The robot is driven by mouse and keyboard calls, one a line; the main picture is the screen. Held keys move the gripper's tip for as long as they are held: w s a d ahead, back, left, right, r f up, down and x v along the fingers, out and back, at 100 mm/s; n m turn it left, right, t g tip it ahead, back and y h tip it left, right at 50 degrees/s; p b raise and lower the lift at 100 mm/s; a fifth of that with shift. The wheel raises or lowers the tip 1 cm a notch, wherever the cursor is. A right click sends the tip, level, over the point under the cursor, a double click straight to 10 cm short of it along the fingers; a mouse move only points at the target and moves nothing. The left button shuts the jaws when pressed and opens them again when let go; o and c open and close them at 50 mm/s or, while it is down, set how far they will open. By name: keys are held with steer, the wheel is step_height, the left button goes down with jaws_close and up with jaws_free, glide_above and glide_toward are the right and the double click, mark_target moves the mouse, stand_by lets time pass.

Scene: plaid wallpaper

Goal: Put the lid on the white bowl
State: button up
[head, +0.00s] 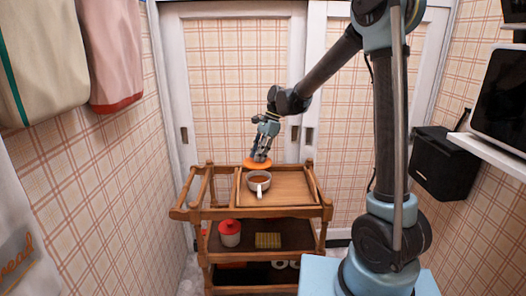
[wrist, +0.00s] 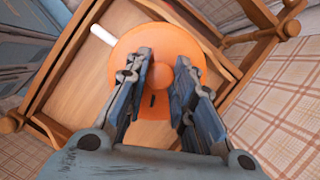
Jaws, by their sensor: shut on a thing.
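The white bowl (head: 250,184) stands upright on the top of the wooden cart, with a brownish inside and a white handle toward the camera. My gripper (head: 260,156) is above and slightly behind it in the head view. It is shut on the orange lid (head: 250,165). In the wrist view the lid (wrist: 122,58) is a round disc with a round knob between the fingers of my gripper (wrist: 163,66). The lid hides most of the bowl there; only the white handle (wrist: 101,35) sticks out past its edge. The gap between lid and bowl is hard to judge.
The wooden cart (head: 320,210) has raised rails and posts around its top. A red-lidded white jar (head: 230,238) and a yellowish block (head: 267,240) are on the shelf below. Sliding doors (head: 240,80) stand behind. The tray around the bowl looks clear.

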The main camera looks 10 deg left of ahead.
mark_target(260, 165)
steer(key=shift+w+d, duration=0.1)
steer(key=shift+w, duration=0.2)
steer(key=shift+f, duration=2.9)
steer(key=shift+s+f, duration=0.1)
steer(key=shift+f, duration=0.3)
stand_by(0.3)
steer(key=o, duration=1)
steer(key=v, duration=1.2)
steer(key=shift+f, duration=0.1)
